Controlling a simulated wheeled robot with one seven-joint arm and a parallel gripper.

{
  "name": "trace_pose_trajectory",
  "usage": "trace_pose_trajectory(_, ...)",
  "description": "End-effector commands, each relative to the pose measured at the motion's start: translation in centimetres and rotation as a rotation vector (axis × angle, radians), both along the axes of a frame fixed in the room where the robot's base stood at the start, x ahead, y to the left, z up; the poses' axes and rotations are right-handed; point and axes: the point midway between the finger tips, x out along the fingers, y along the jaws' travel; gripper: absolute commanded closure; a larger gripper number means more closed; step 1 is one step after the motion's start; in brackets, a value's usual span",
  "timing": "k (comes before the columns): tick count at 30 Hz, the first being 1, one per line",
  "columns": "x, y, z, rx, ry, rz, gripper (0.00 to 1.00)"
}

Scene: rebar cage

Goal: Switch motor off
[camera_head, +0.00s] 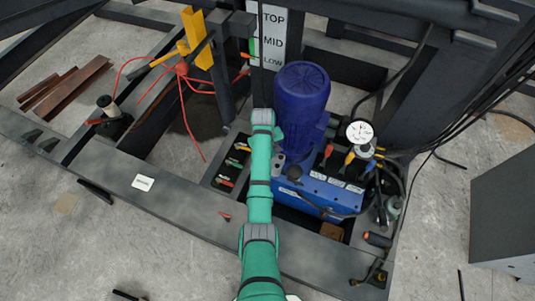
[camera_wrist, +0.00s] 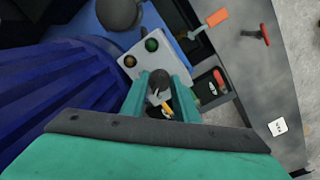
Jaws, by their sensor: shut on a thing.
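The motor (camera_head: 300,95) is a blue ribbed cylinder standing on a blue power unit (camera_head: 318,190); its ribbed side (camera_wrist: 70,95) fills the left of the wrist view. A small yellow-orange piece shows just below the knob.
A pressure gauge (camera_head: 360,132) and coloured valve levers stand right of the motor, with black hoses. A yellow post (camera_head: 196,40) with red cord stands upper left. Steel frame beams surround the area.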

Motion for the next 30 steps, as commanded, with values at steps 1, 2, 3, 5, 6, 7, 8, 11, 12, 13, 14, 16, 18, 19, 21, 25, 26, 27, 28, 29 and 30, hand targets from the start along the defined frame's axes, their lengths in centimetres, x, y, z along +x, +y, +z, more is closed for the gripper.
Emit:
trace_pose_trajectory(1, -0.04, -0.04, -0.03, 0.000, 0.001, 0.028, 0.95)
trace_pose_trajectory(2, -0.04, -0.04, -0.03, -0.001, 0.001, 0.047, 0.95)
trace_pose_trajectory(3, -0.03, -0.07, -0.02, -0.001, 0.000, 0.069, 0.95)
trace_pose_trajectory(5, -0.02, -0.08, -0.01, 0.000, 0.000, 0.098, 0.95)
trace_pose_trajectory(6, -0.01, -0.06, 0.00, 0.000, 0.000, 0.116, 0.95)
trace_pose_trajectory(7, 0.00, -0.04, 0.01, 0.000, 0.000, 0.127, 0.95)
trace_pose_trajectory(8, -0.01, -0.03, 0.01, 0.000, -0.001, 0.139, 0.95)
trace_pose_trajectory(11, 0.01, -0.03, 0.02, 0.000, -0.001, 0.166, 0.95)
trace_pose_trajectory(12, 0.02, -0.03, 0.03, 0.001, -0.001, 0.175, 0.95)
trace_pose_trajectory(13, 0.02, -0.03, 0.03, 0.000, -0.001, 0.180, 0.95)
trace_pose_trajectory(14, 0.02, -0.04, 0.03, 0.000, -0.001, 0.184, 0.95)
trace_pose_trajectory(16, 0.03, -0.04, 0.03, 0.001, -0.001, 0.191, 0.95)
trace_pose_trajectory(18, 0.03, -0.04, 0.04, 0.000, -0.001, 0.195, 0.95)
trace_pose_trajectory(19, 0.04, -0.04, 0.04, 0.000, -0.001, 0.195, 0.95)
trace_pose_trajectory(21, 0.03, -0.03, 0.04, 0.000, -0.001, 0.196, 0.95)
trace_pose_trajectory(25, 0.03, -0.03, 0.04, 0.000, -0.001, 0.196, 0.95)
trace_pose_trajectory(26, 0.04, -0.02, 0.05, 0.000, -0.001, 0.196, 0.95)
trace_pose_trajectory(27, 0.04, -0.02, 0.05, 0.000, -0.001, 0.196, 0.95)
trace_pose_trajectory(28, 0.04, -0.02, 0.05, 0.000, -0.001, 0.196, 0.95)
trace_pose_trajectory(29, 0.05, -0.03, 0.05, 0.000, -0.001, 0.196, 0.66)
trace_pose_trajectory(30, 0.04, -0.02, 0.05, 0.000, -0.001, 0.196, 0.56)
